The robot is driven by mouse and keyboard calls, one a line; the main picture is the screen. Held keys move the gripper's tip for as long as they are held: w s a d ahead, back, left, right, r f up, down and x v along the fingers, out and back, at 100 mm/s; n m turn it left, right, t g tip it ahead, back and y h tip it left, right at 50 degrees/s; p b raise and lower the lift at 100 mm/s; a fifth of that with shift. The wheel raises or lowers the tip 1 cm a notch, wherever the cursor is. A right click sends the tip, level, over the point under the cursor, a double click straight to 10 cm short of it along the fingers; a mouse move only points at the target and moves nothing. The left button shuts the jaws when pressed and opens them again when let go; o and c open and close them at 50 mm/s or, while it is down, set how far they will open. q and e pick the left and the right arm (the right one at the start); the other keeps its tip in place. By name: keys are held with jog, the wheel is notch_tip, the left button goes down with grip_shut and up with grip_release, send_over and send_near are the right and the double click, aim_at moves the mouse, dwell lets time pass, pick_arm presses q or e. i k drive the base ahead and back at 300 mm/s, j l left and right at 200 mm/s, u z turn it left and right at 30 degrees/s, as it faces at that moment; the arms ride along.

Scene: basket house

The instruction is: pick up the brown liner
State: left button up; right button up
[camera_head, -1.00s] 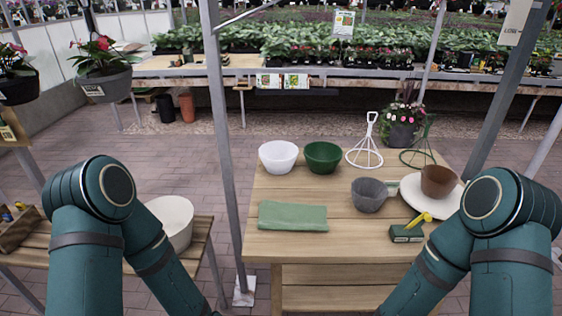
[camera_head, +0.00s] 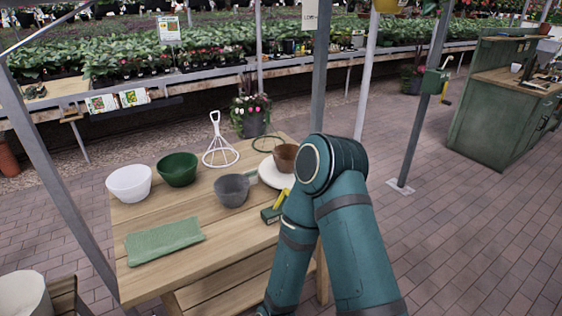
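The brown liner (camera_head: 285,157) is a small brown bowl-shaped piece. It sits upright on a round white plate (camera_head: 270,178) at the right side of the wooden table (camera_head: 188,277). My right arm comes up from the bottom, and its elbow stands just right of the liner and hides part of the plate. My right gripper is out of the frame below. My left arm and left gripper are not in view.
A metal post (camera_head: 411,110) and green cabinet (camera_head: 495,110) stand right.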

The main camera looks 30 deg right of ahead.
aim_at(283, 156)
jog(key=z, duration=0.7)
jog(key=i+l+z, duration=0.3)
jog(key=z, duration=0.15)
jog(key=i+l+z, duration=0.15)
jog(key=i+z, duration=0.15)
jog(key=z, duration=0.15)
